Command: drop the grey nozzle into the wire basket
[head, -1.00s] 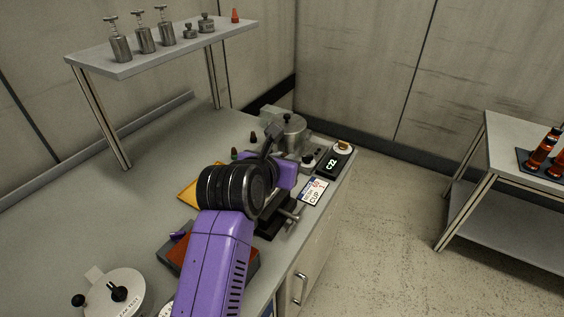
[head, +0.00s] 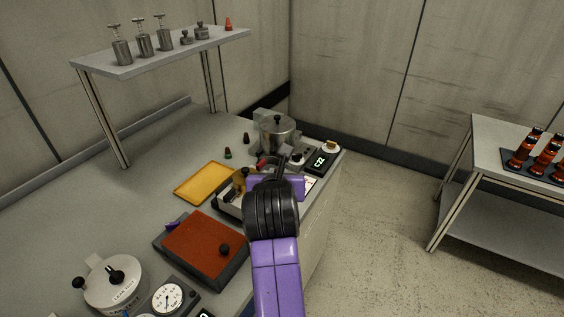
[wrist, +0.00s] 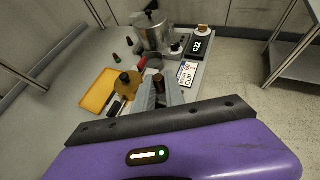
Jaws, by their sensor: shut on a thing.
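My gripper (wrist: 162,92) points away over the bench's right part, its grey fingers closed around a small dark brown piece (wrist: 158,82). I cannot tell from its colour whether this is the grey nozzle. In the head view the gripper (head: 283,162) is small, partly behind my wrist, in front of the steel pot. No wire basket can be made out clearly in either view.
A raised shelf (head: 160,50) is at the back. A side table (head: 495,135) holds amber bottles.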

